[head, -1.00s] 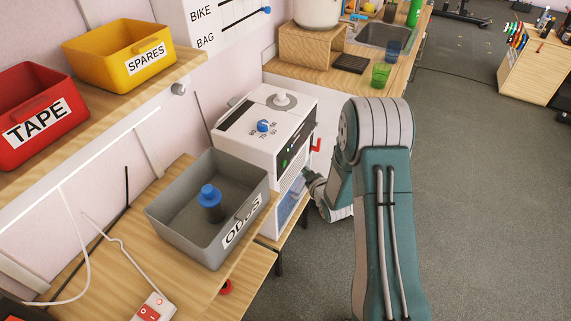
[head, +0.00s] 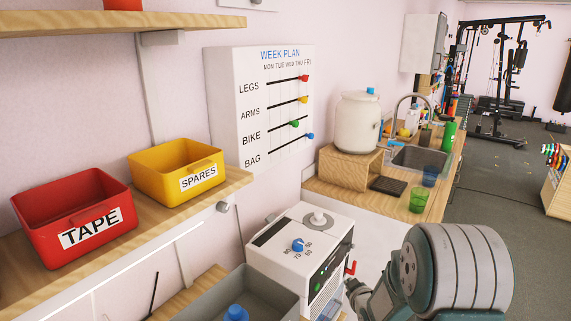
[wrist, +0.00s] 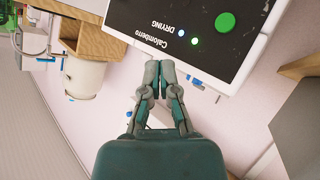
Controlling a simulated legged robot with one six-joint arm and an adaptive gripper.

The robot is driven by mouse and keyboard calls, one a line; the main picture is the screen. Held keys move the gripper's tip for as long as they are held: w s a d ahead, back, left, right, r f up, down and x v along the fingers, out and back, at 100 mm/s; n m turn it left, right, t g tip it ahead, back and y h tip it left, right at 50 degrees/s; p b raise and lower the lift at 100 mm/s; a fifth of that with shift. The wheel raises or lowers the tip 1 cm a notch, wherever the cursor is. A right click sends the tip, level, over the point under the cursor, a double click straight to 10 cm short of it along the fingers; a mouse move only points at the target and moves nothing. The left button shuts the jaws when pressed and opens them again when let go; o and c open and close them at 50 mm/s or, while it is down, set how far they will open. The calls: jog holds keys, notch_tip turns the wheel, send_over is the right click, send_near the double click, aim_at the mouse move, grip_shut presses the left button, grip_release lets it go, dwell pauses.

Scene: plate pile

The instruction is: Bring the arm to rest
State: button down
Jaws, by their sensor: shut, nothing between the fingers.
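My gripper (wrist: 159,73) shows in the wrist view with its two fingertips together and nothing between them. It is in front of the white machine, whose dark panel (wrist: 165,25) reads "DRYING" and has a green button and small lights. In the head view my arm (head: 455,270) is folded at the lower right, beside the white machine (head: 300,250). The fingertips are hidden or cut off there. I cannot tell from these frames whether the fingers touch the machine.
A grey bin (head: 262,290) with a blue-topped item stands left of the machine. Red TAPE (head: 75,215) and yellow SPARES (head: 178,170) bins sit on a shelf. A counter with a green cup (head: 417,200) and sink (head: 420,158) lies behind. Floor at right (head: 500,200) is open.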

jog(key=s+r+m+g+h, duration=0.2)
jog(key=s+r+m+g, duration=0.15)
jog(key=s+r, duration=1)
jog(key=s+a+r+m+g, duration=0.1)
jog(key=s+r+g, duration=0.1)
jog(key=s, duration=0.8)
jog(key=s+a+r+m+g, duration=0.2)
jog(key=s+r, duration=0.3)
jog(key=s, duration=0.5)
jog(key=shift+s+r+y, duration=0.15)
jog(key=shift+s+y, duration=0.05)
jog(key=shift+y, duration=0.1)
